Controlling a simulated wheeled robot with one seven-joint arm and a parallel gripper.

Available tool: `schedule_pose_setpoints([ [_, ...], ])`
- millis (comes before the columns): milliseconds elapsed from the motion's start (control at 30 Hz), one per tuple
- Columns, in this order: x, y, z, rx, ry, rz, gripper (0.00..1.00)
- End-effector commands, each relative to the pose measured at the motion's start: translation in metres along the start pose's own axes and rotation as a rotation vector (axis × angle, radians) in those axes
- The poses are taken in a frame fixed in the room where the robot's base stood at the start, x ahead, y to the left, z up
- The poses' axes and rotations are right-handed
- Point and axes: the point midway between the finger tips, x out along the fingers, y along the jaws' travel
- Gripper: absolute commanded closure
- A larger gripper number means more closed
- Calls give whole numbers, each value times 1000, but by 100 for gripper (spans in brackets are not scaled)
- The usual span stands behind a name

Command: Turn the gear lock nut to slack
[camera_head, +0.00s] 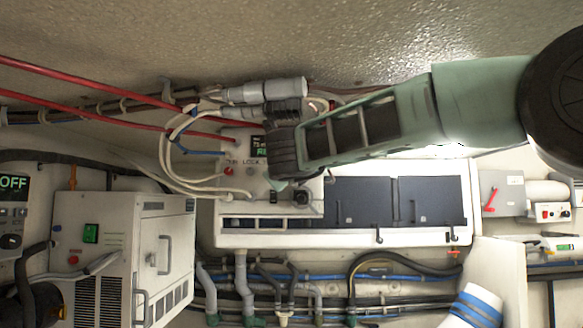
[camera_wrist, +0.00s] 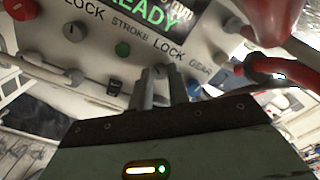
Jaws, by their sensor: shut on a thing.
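A white control panel (camera_head: 238,182) has a dark display with green lettering, reading READY in the wrist view (camera_wrist: 145,12).
Pale cables (camera_head: 172,150) and red pipes (camera_head: 95,75) run close left of my wrist. A red part (camera_wrist: 270,15) and red hose (camera_wrist: 270,67) stand near the fingers. Dark panels (camera_head: 375,205) lie at right, and a white cabinet (camera_head: 165,250) at lower left.

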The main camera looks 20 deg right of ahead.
Motion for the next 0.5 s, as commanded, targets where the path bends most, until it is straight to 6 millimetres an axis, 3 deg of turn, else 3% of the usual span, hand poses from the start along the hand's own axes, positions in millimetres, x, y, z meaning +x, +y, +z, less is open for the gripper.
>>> schedule_pose_setpoints([
  [500, 0, -1, 2, -480, 1, 2, 100],
])
